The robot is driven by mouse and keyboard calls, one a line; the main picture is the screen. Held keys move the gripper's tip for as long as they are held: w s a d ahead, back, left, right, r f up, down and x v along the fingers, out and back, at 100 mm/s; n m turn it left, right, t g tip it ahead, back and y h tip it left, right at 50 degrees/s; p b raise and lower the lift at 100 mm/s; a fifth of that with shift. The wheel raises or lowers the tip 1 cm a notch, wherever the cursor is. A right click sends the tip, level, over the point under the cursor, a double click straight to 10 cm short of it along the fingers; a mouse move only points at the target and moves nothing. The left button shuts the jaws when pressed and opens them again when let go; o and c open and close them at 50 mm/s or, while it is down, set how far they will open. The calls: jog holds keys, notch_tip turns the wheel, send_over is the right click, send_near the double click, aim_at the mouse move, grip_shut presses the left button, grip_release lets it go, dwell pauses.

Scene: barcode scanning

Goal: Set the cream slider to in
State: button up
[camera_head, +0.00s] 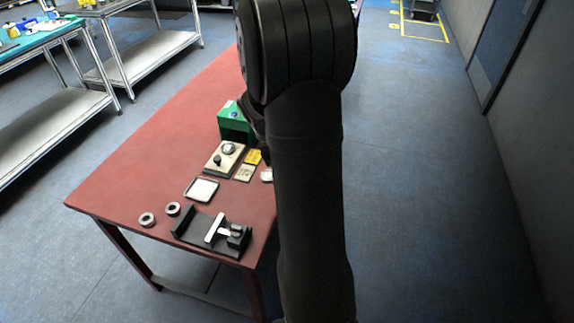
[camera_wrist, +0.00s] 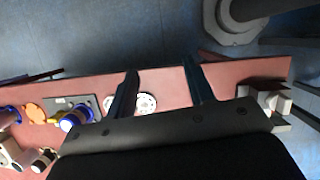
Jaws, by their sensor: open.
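No slider can be made out for certain. In the head view, a cream plate (camera_head: 213,166) with a round dial and a dark knob lies on the red table. Nearer the front edge, a black fixture (camera_head: 188,226) carries a pale bar (camera_head: 216,228) across it. I cannot tell which of these is the cream slider, or its setting. In the wrist view my gripper (camera_wrist: 161,88) is open, its two dark fingers wide apart over the table, with nothing held. In the head view my arm hides the gripper's tips.
A green box (camera_head: 235,124) stands behind the cream plate. A white tray (camera_head: 201,190) and two rings (camera_head: 147,219) lie toward the front left. A pale perforated disc (camera_wrist: 146,103) shows between the fingers in the wrist view. The red table (camera_head: 150,160) is clear at left.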

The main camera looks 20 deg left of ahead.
jog(key=shift+a, duration=0.1)
notch_tip(320, 180, up, 9)
jog(key=m+y, duration=0.4)
jog(key=m, duration=0.6)
send_over(217, 158)
jog(key=shift+g, duration=0.4)
notch_tip(217, 158, down, 17)
jog(key=shift+r, duration=0.1)
jog(key=shift+w, duration=0.1)
grip_shut()
